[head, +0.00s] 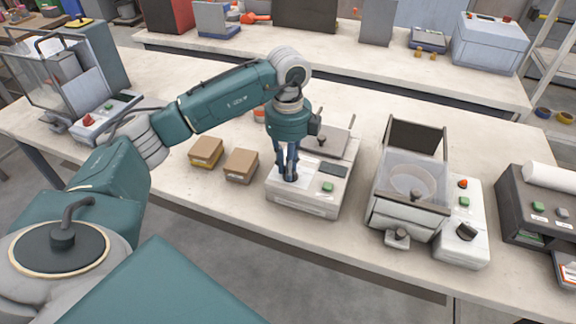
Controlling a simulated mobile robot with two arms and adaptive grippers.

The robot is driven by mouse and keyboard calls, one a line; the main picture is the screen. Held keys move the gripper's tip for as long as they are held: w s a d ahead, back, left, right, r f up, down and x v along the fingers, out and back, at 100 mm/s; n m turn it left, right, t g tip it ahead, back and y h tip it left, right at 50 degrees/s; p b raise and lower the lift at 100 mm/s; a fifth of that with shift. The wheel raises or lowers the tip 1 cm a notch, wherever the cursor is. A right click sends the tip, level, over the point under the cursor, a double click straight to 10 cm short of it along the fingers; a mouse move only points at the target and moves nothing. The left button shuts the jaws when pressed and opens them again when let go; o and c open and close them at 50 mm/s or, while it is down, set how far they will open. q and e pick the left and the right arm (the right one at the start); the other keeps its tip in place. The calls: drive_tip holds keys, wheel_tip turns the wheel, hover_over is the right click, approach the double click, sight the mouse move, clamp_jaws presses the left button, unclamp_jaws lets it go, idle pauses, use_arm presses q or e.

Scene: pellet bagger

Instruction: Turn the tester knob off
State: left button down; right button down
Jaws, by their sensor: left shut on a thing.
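The tester (308,207) looks like a low white box on the bench, with a dark display, a green button (327,187) and a grey plate on top. My left gripper (288,178) points down onto the left part of its top panel. Its fingers are shut on the tester knob, which they hide almost wholly, so I cannot read the knob's position. My right gripper is out of view.
Two small boxes (241,166) sit left of the tester. To its right stand a clear-lidded machine (411,185) with a black knob (466,231) and a dark printer-like unit (537,205). The bench (180,195) front is clear.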

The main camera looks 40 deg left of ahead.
use_arm(q)
drive_tip(key=shift+w+r, duration=0.1)
drive_tip(key=shift+r, duration=0.05)
drive_tip(key=c, duration=1.7)
unclamp_jaws()
drive_tip(key=shift+o, duration=0.2)
wheel_tip(320, 180, up, 12)
